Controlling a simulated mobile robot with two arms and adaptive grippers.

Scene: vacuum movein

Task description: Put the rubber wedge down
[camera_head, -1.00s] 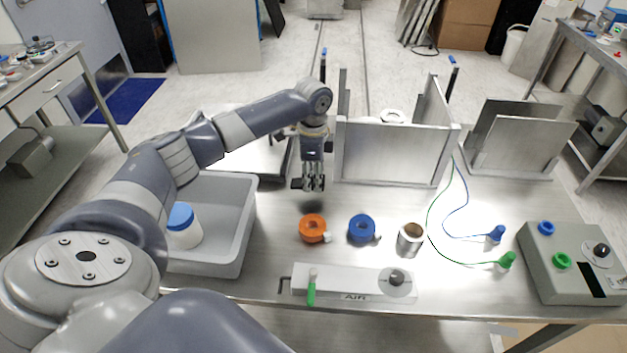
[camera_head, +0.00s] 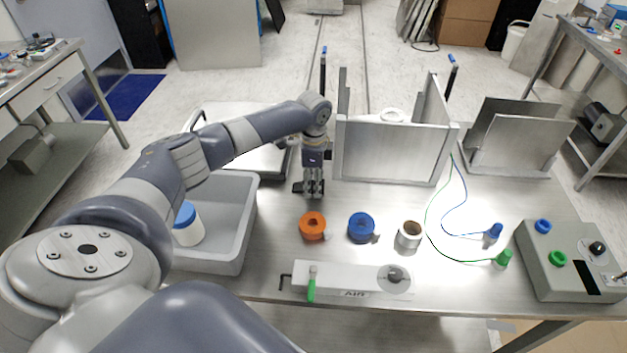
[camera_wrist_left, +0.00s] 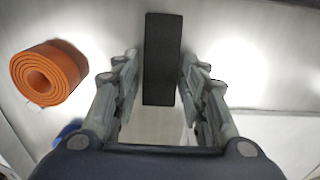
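The black rubber wedge (camera_wrist_left: 162,60) sits lengthwise between the fingertips of my left gripper (camera_wrist_left: 161,62) in the left wrist view. Both tips are at its long sides, with almost no gap, and it sticks out past them. In the head view the left gripper (camera_head: 313,194) points straight down, low over the steel table (camera_head: 275,275). A dark end of the wedge (camera_head: 297,187) shows left of the fingers; the rest is hidden behind them. I cannot tell whether its underside touches the table. My right gripper is not in view.
An orange roll (camera_head: 313,226), a blue roll (camera_head: 361,228) and a brown-topped cup (camera_head: 409,235) stand in front of the gripper. A grey tub (camera_head: 250,215) is at left. Metal panels (camera_head: 388,152) stand behind right. Some bare table lies around the gripper.

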